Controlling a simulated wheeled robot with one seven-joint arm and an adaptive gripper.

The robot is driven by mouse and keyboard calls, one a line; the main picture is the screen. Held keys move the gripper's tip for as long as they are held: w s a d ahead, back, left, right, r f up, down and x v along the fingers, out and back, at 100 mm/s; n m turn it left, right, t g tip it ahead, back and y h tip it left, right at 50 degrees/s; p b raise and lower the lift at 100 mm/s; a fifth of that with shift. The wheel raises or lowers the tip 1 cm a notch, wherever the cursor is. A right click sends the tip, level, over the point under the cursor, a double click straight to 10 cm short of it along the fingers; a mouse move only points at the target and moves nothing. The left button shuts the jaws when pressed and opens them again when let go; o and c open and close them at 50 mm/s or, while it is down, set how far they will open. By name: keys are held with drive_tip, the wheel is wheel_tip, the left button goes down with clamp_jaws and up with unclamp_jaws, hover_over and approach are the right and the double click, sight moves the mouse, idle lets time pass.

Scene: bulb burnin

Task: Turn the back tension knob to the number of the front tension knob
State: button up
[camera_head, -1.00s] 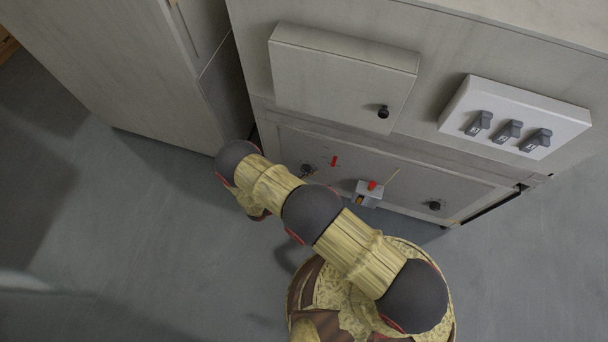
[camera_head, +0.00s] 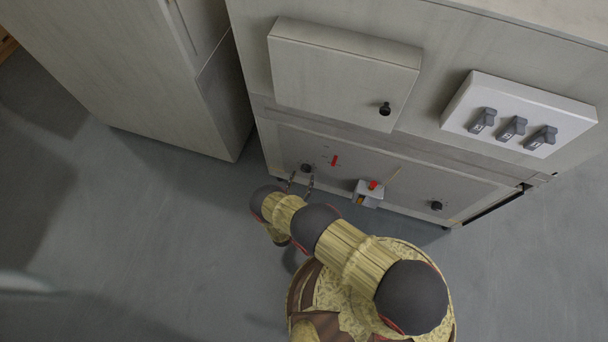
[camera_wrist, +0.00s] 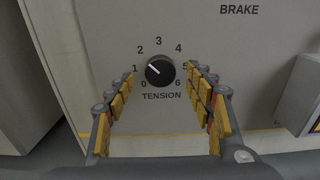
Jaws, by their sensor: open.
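In the wrist view a round black knob (camera_wrist: 160,71) labelled TENSION sits on a grey panel, ringed by numbers 0 to 6. Its white mark points to the upper left, around 1 to 2; the exact number is hard to tell. In the head view this appears to be the left black knob (camera_head: 306,168). A second black knob (camera_head: 436,205) is at the panel's right end, its setting too small to read. I cannot tell which is front or back. My gripper (camera_head: 300,181) is open and empty before the left knob, its fingers on either side of it in the wrist view.
A red switch (camera_head: 335,160) and a grey box with a red part (camera_head: 368,193) sit between the knobs. Above are a cabinet door (camera_head: 335,75) and a white box with three switches (camera_head: 520,110). A tall cabinet (camera_head: 130,80) stands left.

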sight(305, 171)
drive_tip(key=shift+x, duration=1.5)
drive_tip(key=shift+c, duration=0.6)
drive_tip(key=c, duration=1)
